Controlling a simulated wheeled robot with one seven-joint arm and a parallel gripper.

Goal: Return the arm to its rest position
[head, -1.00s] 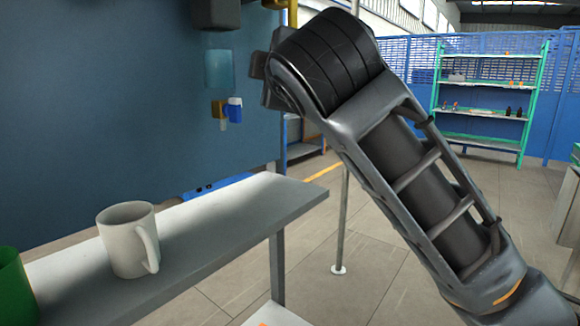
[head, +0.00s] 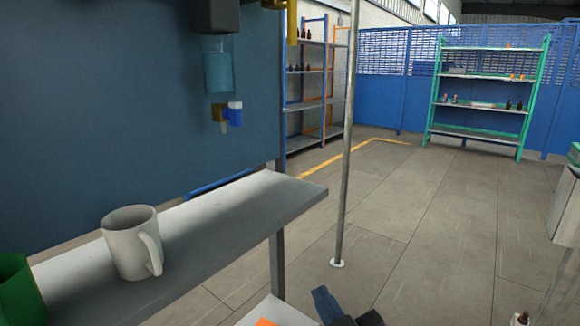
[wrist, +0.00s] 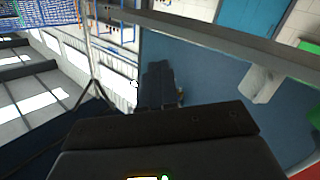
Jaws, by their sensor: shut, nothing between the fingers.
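My gripper (wrist: 160,84) shows in the wrist view as dark fingers held together, with nothing between them. Its wide dark body fills the bottom of that view. In the head view, a dark part of my arm (head: 345,309) shows only at the bottom edge, right of the grey shelf. Most of the arm is out of that view.
A white mug (head: 128,243) and a green container (head: 18,290) stand on the grey shelf (head: 215,215) at left. A thin upright pole (head: 346,150) stands right of it. Small dark bottles (head: 508,104) stand on the green rack (head: 485,76).

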